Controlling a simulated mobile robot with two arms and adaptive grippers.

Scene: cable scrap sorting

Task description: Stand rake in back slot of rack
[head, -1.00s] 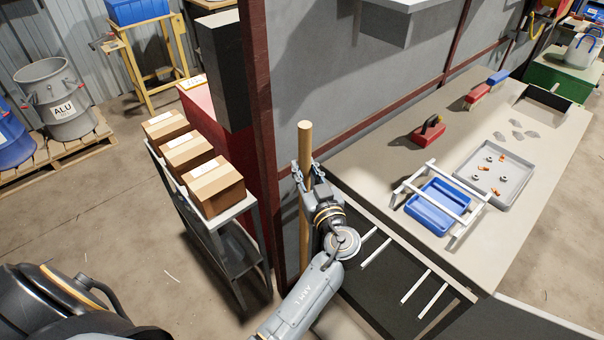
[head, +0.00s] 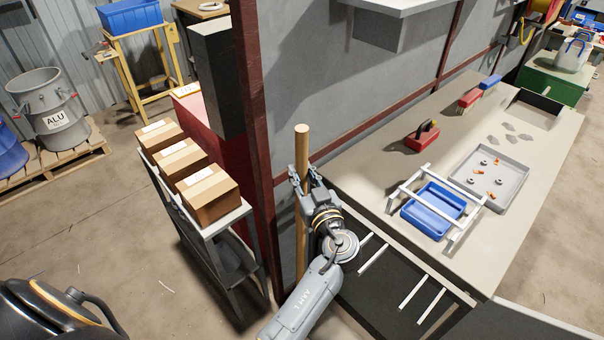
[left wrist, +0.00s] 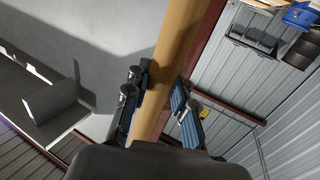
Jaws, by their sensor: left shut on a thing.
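The rake shows only as its light wooden handle (head: 302,145), upright or nearly so beside the grey wall. My left gripper (head: 304,180) is shut around the handle below its top end. The left wrist view shows the handle (left wrist: 172,62) running between the two fingers of the gripper (left wrist: 158,97). The rake's head is hidden or out of view. White bars (head: 411,291) stick out below the bench's left edge and look like the rack; the handle is to their left, apart from them. My right gripper is not in view.
A workbench (head: 375,175) stands to the right, with a white frame over a blue tray (head: 433,212) and a grey tray (head: 514,185). A dark red post (head: 254,120) stands just left of the handle. A shelf with cardboard boxes (head: 209,190) is further left.

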